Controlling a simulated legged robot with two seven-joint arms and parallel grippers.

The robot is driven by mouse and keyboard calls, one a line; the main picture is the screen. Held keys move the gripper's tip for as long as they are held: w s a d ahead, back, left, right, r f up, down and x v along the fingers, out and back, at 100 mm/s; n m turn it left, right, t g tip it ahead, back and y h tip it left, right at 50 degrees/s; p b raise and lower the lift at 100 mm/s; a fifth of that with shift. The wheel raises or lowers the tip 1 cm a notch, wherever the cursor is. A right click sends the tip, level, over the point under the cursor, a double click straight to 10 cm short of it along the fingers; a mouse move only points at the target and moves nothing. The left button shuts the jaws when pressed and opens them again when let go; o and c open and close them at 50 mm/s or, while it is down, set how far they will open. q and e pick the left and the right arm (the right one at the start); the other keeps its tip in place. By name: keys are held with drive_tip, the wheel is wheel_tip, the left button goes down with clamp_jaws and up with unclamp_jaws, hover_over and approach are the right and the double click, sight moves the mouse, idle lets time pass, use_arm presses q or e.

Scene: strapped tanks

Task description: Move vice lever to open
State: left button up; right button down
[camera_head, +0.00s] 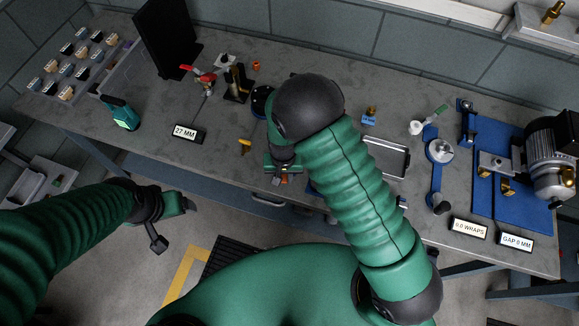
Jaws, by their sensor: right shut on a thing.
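The vice is mostly hidden behind my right arm; a dark blue round part (262,99), possibly of the vice, shows at the arm's left edge on the bench. My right gripper (283,172) is at the bench's front edge, below the dark wrist. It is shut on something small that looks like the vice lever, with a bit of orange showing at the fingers. The lever's angle cannot be made out. My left gripper (180,204) hangs in front of the bench, away from the vice; its finger opening is unclear.
The grey bench (222,150) carries a red-handled valve (204,77), a "27 MM" sign (186,133), a green device (121,113) and a yellow fitting (245,146) on the left. A metal tray (388,157) and a blue-plated motor rig (510,195) stand right of my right arm.

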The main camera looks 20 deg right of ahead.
drive_tip(key=shift+w+a+r+m+p, duration=0.1)
drive_tip(key=shift+w+a+m+p, duration=0.2)
drive_tip(key=shift+m, duration=0.25)
drive_tip(key=shift+w+a+r+m+p, duration=0.1)
drive_tip(key=shift+a+m+p, duration=0.05)
drive_tip(key=shift+a+m, duration=0.35)
drive_tip(key=shift+w+a+f+m, duration=0.1)
drive_tip(key=shift+a+f+m, duration=0.1)
drive_tip(key=shift+m, duration=0.25)
